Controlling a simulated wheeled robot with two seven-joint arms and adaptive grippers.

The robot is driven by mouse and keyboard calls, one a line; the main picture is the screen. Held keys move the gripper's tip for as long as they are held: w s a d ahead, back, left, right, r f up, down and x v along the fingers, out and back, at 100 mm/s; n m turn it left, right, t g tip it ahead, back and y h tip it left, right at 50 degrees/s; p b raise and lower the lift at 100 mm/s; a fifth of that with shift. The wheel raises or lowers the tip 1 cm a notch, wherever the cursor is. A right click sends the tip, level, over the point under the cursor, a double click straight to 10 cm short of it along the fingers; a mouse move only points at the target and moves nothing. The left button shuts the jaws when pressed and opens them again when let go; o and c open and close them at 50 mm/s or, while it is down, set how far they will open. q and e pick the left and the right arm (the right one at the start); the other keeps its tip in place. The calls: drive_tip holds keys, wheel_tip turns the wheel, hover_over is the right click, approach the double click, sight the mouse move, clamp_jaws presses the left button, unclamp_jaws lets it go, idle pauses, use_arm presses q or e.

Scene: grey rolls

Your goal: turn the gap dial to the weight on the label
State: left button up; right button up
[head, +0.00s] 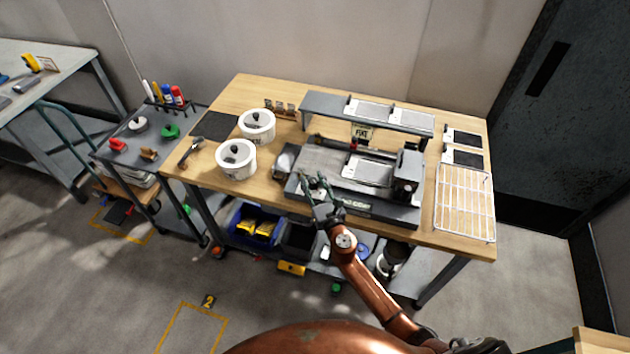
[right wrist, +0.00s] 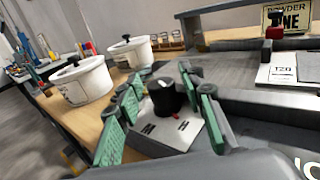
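The gap dial (right wrist: 165,97) is a black knob with a small red mark, on a pale plate with dark printed lines. My right gripper (right wrist: 160,122) has green-padded fingers standing apart on either side of the knob. I cannot tell whether a pad touches it. In the head view the right gripper (head: 318,186) is over the front left of the grey machine (head: 385,211). A white label (right wrist: 282,70) at the right of the wrist view seems to read 120. The dial's scale is too small to read. My left gripper is not in view.
Two white lidded pots (head: 236,160) stand left of the machine. A sign (right wrist: 287,17) reading "POWDER" and "INE" stands behind it. A grey raised shelf (head: 320,105) runs along the back. A wire rack (head: 465,205) lies at the right.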

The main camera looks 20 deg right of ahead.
clamp_jaws()
drive_tip(key=shift+d, duration=0.3)
drive_tip(key=shift+a, duration=0.2)
